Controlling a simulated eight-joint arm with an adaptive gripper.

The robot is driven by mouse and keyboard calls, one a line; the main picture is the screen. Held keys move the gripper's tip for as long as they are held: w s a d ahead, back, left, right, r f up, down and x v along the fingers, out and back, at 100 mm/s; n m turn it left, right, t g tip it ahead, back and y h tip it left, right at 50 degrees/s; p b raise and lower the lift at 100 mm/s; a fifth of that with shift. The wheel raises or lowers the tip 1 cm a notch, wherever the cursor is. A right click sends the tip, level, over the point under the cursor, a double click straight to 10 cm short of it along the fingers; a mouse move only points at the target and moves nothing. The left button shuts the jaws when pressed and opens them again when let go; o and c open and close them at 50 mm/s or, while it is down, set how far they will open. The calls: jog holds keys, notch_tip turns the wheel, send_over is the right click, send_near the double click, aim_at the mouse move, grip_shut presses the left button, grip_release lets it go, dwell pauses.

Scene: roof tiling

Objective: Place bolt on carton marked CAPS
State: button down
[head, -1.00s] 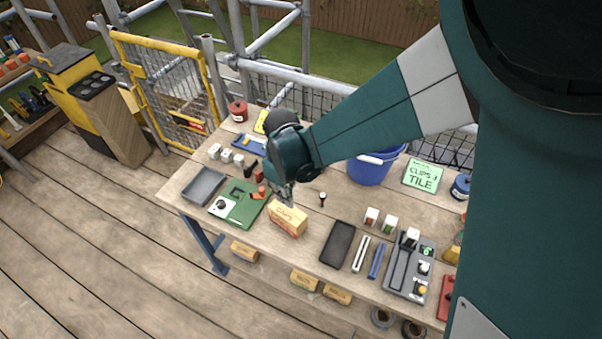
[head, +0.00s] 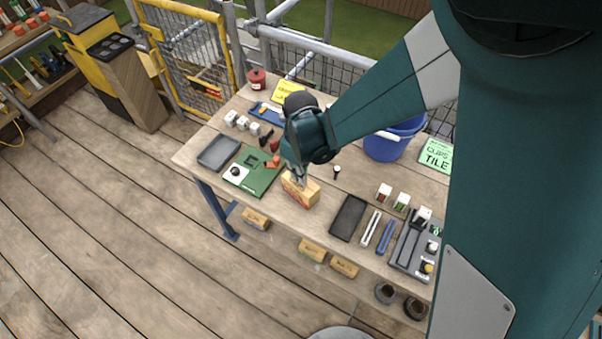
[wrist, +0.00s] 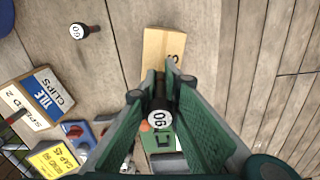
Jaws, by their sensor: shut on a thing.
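My gripper (wrist: 160,80) is shut on a dark bolt (wrist: 159,100) with a round white numbered head, seen between the fingers in the wrist view. A tan carton (wrist: 162,45) lies under the fingertips, which cover part of its top; only the end of its black marking shows, an S. In the head view, my gripper (head: 298,180) is at the top of this carton (head: 303,194), which has red print too small to read. I cannot tell whether the bolt touches the carton. A second numbered bolt (wrist: 86,30) is on the table, apart from the carton.
A green board (head: 254,180) and a grey tray (head: 218,152) are left of the carton. A dark tray (head: 348,218) is to its right. A blue bucket (head: 383,147) stands behind. Several cartons sit below the table. Bare tabletop lies around the carton.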

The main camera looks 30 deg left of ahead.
jog(key=shift+f, duration=0.2)
jog(key=c, duration=2.6)
grip_release()
jog(key=shift+r, duration=0.1)
jog(key=shift+o, duration=0.2)
jog(key=shift+r, duration=0.2)
jog(key=shift+r, duration=5.95)
jog(key=shift+d, duration=0.1)
